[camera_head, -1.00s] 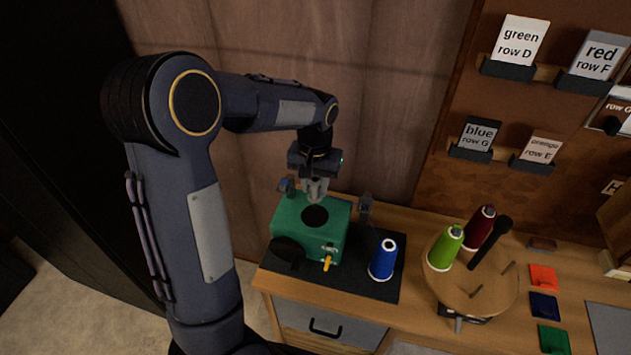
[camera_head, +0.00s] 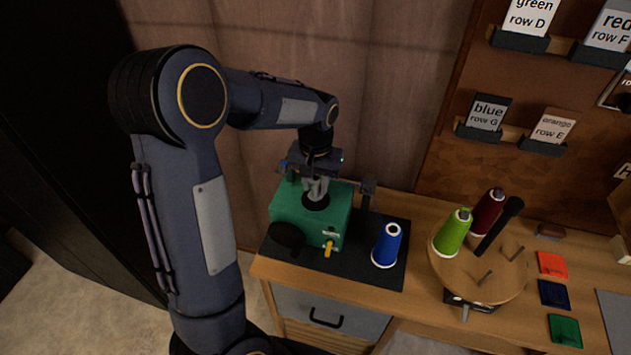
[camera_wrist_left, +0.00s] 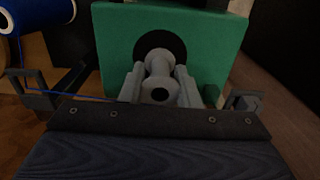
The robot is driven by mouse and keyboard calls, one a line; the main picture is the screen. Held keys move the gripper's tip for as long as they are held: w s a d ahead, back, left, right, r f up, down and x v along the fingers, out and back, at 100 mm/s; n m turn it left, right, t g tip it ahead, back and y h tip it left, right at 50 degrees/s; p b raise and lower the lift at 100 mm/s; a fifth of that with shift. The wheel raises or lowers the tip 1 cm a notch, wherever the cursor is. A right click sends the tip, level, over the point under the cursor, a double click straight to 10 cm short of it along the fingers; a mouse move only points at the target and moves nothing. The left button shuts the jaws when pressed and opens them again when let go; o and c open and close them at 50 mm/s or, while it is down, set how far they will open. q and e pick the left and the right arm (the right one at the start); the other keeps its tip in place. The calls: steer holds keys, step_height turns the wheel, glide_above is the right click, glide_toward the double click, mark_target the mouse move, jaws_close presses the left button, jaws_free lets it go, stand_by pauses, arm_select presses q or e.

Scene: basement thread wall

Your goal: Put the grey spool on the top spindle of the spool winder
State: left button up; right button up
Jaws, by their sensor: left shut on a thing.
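The spool winder is a green box (camera_head: 290,212) on a dark mat, with a round black disc on its top face. My left gripper (camera_head: 316,190) points down over that disc and is shut on the grey spool. In the left wrist view the grey spool (camera_wrist_left: 158,64) shows between the two fingers (camera_wrist_left: 160,88), in front of the black disc on the green box (camera_wrist_left: 118,40). The spindle is hidden, and I cannot tell whether the spool sits on it. My right gripper is not in view.
A blue cone (camera_head: 386,245) stands on the mat (camera_head: 350,270) right of the winder. A round wooden turntable (camera_head: 495,290) holds a green cone (camera_head: 453,233), a dark red cone (camera_head: 487,212) and a black rod. Labelled card holders (camera_head: 486,115) line the wall board.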

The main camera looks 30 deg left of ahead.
arm_select(q)
steer(key=shift+f, duration=0.1)
stand_by(0.3)
steer(key=shift+f+b, duration=0.25)
steer(key=shift+b, duration=0.05)
steer(key=o, duration=1)
steer(key=shift+r, duration=0.15)
step_height(320, 180, up, 7)
steer(key=shift+r, duration=0.2)
steer(key=s+d+t+h, duration=0.2)
steer(key=s+d, duration=0.1)
steer(key=s, duration=0.8)
steer(key=s+d+r+m+t+h, duration=0.1)
steer(key=s+d+t, duration=0.2)
steer(key=s, duration=0.8)
steer(key=shift+d+t+h, duration=0.3)
steer(key=shift+d+h, duration=0.1)
steer(key=shift+d, duration=0.25)
